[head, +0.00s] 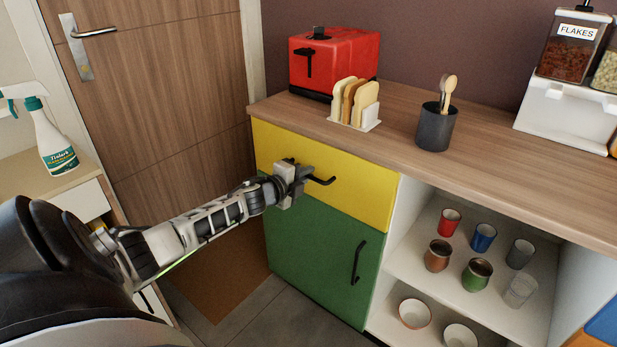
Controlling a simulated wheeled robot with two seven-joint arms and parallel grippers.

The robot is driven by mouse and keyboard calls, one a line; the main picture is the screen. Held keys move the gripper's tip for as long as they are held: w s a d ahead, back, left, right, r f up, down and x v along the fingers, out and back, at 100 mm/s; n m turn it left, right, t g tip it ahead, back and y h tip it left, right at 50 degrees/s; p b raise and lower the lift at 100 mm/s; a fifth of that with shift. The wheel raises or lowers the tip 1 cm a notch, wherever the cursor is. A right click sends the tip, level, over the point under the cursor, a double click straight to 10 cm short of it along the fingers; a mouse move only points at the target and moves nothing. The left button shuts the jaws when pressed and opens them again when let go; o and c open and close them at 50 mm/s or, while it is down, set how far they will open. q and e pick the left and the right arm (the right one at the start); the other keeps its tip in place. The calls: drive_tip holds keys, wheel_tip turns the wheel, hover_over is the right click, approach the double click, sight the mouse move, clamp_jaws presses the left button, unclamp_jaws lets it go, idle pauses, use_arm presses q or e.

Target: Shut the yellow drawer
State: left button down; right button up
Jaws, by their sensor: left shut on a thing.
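The yellow drawer (360,188) is at the top of the cabinet, under the wooden counter. Its front looks about flush with the green door below, with no clear gap at its edges. Its dark handle (323,181) sticks out near the middle of the front. My left gripper (297,177) is at this handle, shut on it, with the handle's right end showing past the fingers. The fingers and wrist hide the handle's left part and some of the yellow front. My right gripper is not in view.
The green door (315,250) with a dark vertical handle is below. Open shelves (450,265) with cups and bowls are to the right. On the counter stand a red toaster (345,65), a toast rack (355,120) and a utensil pot (436,128). A wooden door is behind my arm.

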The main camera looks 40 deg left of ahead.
use_arm(q)
drive_tip(key=shift+w+a+r, duration=0.1)
drive_tip(key=shift+w+r, duration=0.05)
drive_tip(key=shift+r, duration=0.1)
drive_tip(key=c, duration=1.6)
unclamp_jaws()
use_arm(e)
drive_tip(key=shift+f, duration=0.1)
use_arm(q)
drive_tip(key=shift+s, duration=0.4)
drive_tip(key=shift+p+v, duration=1.4)
drive_tip(key=shift+v, duration=6.2)
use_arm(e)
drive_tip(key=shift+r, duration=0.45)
use_arm(q)
drive_tip(key=shift+f, duration=0.1)
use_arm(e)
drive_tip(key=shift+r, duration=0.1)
